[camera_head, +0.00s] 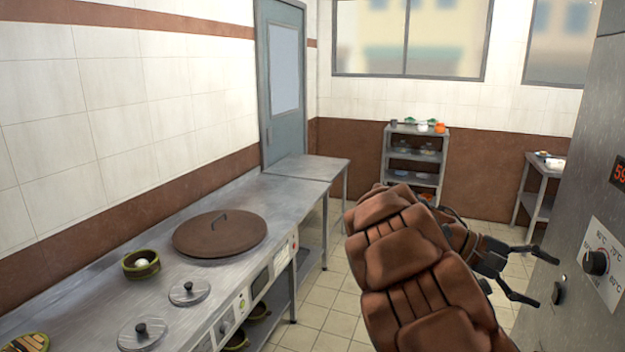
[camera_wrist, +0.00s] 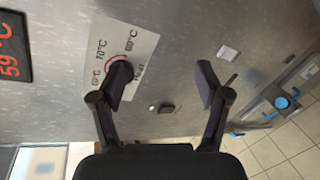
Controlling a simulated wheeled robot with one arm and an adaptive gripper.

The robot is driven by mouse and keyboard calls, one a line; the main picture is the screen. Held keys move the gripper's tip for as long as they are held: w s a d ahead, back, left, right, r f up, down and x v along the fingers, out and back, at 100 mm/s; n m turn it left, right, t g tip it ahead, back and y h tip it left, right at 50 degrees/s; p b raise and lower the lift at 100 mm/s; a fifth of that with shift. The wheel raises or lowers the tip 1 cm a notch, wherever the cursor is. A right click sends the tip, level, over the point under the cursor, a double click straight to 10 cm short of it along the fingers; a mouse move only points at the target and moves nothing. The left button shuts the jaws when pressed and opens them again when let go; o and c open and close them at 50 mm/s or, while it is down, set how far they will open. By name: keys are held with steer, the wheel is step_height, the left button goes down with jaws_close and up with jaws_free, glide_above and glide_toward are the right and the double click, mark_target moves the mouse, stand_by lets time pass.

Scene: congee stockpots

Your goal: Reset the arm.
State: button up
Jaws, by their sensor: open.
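My arm, in a brown padded cover, reaches up from the bottom right of the head view. My gripper (camera_head: 538,277) is at its end, at the right, close to a grey metal cabinet (camera_head: 600,130). The two fingers are spread apart with nothing between them. In the wrist view my gripper (camera_wrist: 162,85) points at the cabinet's grey face (camera_wrist: 190,30). A dial plate (camera_wrist: 122,55) with temperature marks is behind the left finger, which hides part of it. The dial knob (camera_head: 595,263) shows in the head view. A small dark latch or button (camera_wrist: 166,108) lies between the fingers.
A steel counter (camera_head: 100,285) along the left wall carries a large brown lid (camera_head: 220,233), two small lids and a green bowl (camera_head: 141,264). A shelf rack (camera_head: 415,160) and a side table (camera_head: 543,175) stand at the back. Tiled floor (camera_head: 325,300) is clear between counter and arm.

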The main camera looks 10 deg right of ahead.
steer(key=s+a+f+t+y, duration=0.2)
steer(key=s+a+f+y, duration=0.2)
steer(key=a, duration=0.7)
steer(key=s+a+f+n+t+y, duration=0.1)
steer(key=s+a+f+t+y, duration=0.2)
steer(key=s+a+f, duration=0.2)
steer(key=s+a+f+n+t+y, duration=0.1)
steer(key=s+a+f+y, duration=0.3)
steer(key=s+a, duration=0.5)
steer(key=a+f+t, duration=0.1)
steer(key=a, duration=0.7)
steer(key=shift+a+y, duration=0.15)
steer(key=shift+y, duration=0.15)
